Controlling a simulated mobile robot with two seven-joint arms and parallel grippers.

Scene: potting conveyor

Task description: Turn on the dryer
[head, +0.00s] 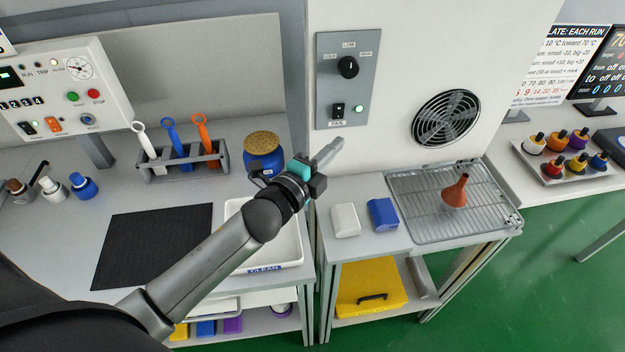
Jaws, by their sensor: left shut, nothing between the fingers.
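The dryer (400,50) is a white cabinet with a round dark fan grille (446,118). A grey control panel (335,90) on its front carries a black rotary knob (347,67) with labels around it. Below the knob is a black rocker switch (338,109) labelled FAN, with a small pale-green light (359,109) to its right. I cannot tell which way the rocker is tipped. My left gripper (333,150) is shut and empty, just below the panel, apart from the switch in the picture. My right gripper is not in view.
Below the grille, a wire rack (415,225) holds an orange-brown funnel-shaped piece (456,191). A white block (345,219) and a blue block (382,213) lie beside it. A blue jar (262,160) and a tool holder (185,165) stand left of my gripper.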

